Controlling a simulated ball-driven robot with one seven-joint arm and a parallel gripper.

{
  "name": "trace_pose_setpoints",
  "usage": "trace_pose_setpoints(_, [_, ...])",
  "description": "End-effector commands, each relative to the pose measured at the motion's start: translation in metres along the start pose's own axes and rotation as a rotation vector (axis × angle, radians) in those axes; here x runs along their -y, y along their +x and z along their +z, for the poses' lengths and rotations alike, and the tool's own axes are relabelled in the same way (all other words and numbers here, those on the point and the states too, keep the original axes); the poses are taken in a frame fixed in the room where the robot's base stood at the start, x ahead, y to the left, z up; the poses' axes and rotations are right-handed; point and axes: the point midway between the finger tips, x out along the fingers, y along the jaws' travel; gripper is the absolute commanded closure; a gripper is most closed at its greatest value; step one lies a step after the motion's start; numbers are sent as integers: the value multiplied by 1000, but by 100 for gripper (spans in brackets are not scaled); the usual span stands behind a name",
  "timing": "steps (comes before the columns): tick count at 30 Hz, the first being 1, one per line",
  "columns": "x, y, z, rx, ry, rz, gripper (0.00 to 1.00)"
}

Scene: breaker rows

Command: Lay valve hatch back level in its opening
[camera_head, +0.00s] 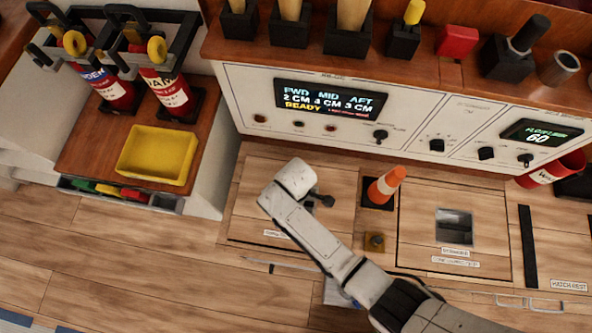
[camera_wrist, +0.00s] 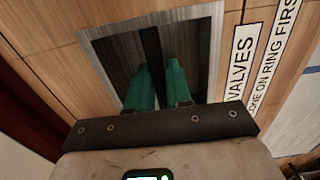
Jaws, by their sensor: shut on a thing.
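The valve hatch (camera_head: 262,195) is the wooden panel at the left of the deck in the head view. It looks roughly flat, but I cannot tell whether it sits fully level. My gripper (camera_head: 322,201) is over it, with the arm hiding part of its front and right. In the wrist view, the green fingertips of my gripper (camera_wrist: 160,80) reach into the square recess of the hatch (camera_wrist: 60,80), shut about its dark pull bar (camera_wrist: 150,45). The grip contact itself is partly hidden. A "VALVES" label (camera_wrist: 238,65) is beside the recess.
A second hatch (camera_head: 420,225) with a recessed pull lies further right, near a black hatch-rest strip (camera_head: 528,246). The control panel (camera_head: 350,110) rises behind. A yellow tray (camera_head: 158,155) is at left.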

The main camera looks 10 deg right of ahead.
Motion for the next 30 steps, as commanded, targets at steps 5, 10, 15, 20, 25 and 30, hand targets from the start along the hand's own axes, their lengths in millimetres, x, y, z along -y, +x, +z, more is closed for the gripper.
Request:
trace_pose_setpoints(5, [-2, 4, -1, -2, 0, 3, 100])
trace_pose_setpoints(10, [-2, 9, -1, -2, 0, 3, 100])
trace_pose_setpoints(15, [-2, 13, -1, -2, 0, 3, 100])
trace_pose_setpoints(20, [-2, 17, -1, -2, 0, 3, 100])
trace_pose_setpoints(25, [-2, 22, -1, -2, 0, 3, 100])
trace_pose_setpoints(30, [-2, 23, -1, -2, 0, 3, 75])
